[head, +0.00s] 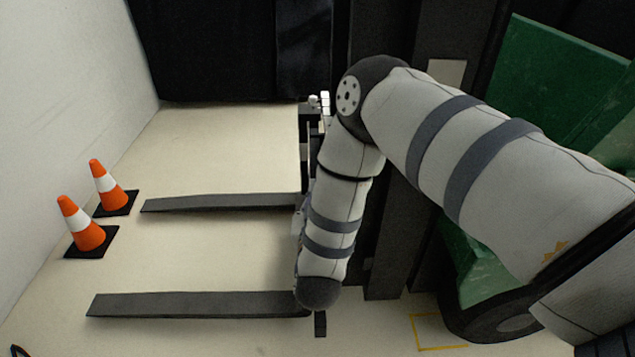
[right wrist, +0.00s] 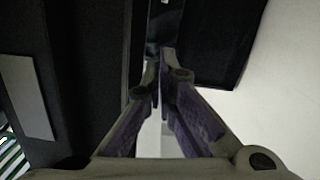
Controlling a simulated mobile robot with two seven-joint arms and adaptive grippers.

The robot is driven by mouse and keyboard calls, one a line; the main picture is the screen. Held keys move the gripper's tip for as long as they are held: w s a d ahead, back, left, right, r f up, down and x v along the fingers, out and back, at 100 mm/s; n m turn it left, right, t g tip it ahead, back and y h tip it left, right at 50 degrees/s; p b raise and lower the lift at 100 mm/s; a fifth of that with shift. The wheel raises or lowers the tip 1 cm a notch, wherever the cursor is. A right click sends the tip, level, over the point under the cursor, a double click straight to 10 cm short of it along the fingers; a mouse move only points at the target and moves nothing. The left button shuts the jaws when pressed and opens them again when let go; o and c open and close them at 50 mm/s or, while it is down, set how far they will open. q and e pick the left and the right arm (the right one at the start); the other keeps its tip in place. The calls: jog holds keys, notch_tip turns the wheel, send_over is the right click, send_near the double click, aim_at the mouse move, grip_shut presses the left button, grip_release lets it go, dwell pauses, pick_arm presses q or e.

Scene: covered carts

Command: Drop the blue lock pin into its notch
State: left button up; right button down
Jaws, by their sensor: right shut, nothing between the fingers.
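I cannot make out a blue lock pin or its notch in either view. Two long dark forks, the upper one (head: 220,203) and the lower one (head: 195,304), reach left from a dark upright frame (head: 304,150). My right arm hangs in front of this frame in the head view and hides part of it. My right gripper (right wrist: 160,75) shows in the right wrist view, shut and empty, with its fingertips close together. A dark upright bar (right wrist: 163,22) is just beyond the fingertips; I cannot tell whether they touch it. My left gripper is not in view.
Two orange-and-white cones, one in front (head: 83,232) and one behind (head: 108,184), stand left of the forks. A green body (head: 550,95) and dark mast (head: 435,45) are at the right. A dark curtain (head: 225,50) hangs behind. Pale floor (head: 230,250) between the forks is clear.

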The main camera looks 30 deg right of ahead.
jog(key=shift+w, duration=0.15)
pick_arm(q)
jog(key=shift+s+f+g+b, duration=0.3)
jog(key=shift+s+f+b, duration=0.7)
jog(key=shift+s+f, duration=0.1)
pick_arm(e)
jog(key=w+d+f, duration=0.5)
jog(key=w+d, duration=0.1)
jog(key=w, duration=0.2)
jog(key=shift+w+f, duration=0.1)
